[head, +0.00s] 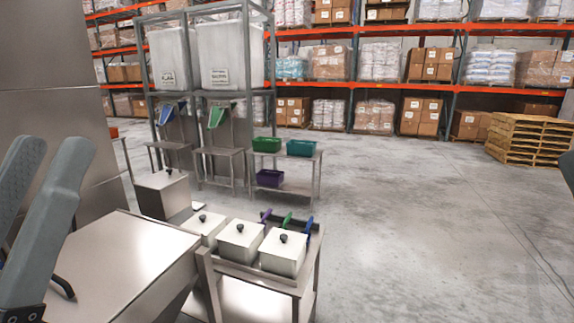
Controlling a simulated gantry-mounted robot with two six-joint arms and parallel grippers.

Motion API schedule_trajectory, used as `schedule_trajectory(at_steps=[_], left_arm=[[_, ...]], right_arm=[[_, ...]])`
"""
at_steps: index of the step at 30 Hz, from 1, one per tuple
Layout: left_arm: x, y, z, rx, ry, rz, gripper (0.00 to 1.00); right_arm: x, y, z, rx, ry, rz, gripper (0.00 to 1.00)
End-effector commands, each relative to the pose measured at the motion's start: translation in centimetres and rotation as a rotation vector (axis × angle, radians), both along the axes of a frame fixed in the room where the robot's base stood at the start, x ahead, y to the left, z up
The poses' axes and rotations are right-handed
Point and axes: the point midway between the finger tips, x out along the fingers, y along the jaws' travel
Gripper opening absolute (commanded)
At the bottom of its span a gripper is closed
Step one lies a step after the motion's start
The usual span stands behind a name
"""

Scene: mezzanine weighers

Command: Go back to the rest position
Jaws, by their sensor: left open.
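My left gripper (46,150) is at the left edge of the head view, its two grey fingers pointing up and spread apart. Nothing shows between them. It is in front of a steel cabinet with a flat top (120,255). At the right edge only a small grey-blue piece (568,172) shows, which looks like the tip of my right gripper; the rest is out of frame.
A steel cart (300,289) in front holds lidded steel boxes (241,241) and coloured scoops (287,219). Behind it, a steel table (313,158) holds green, teal and purple bins, beside two hoppers (230,55). Open floor (430,220) lies to the right. Pallets (530,138) stand far right.

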Motion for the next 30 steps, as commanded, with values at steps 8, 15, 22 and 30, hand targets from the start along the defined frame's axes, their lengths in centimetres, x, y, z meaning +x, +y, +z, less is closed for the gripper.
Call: schedule_trajectory(at_steps=[8, 15, 22, 30], left_arm=[[0.0, 0.0, 16.5, 0.000, 0.000, 0.001, 0.42], [0.0, 0.0, 26.8, 0.000, -0.001, 0.001, 0.42], [0.0, 0.0, 28.4, 0.000, 0.000, 0.001, 0.42], [0.0, 0.0, 28.0, 0.000, 0.001, 0.001, 0.42]], right_arm=[[0.0, 0.0, 16.5, 0.000, 0.000, 0.000, 0.50], [0.0, 0.0, 26.8, 0.000, 0.000, 0.000, 0.50], [0.0, 0.0, 28.4, 0.000, 0.000, 0.000, 0.50], [0.0, 0.0, 28.0, 0.000, 0.001, 0.000, 0.50]])
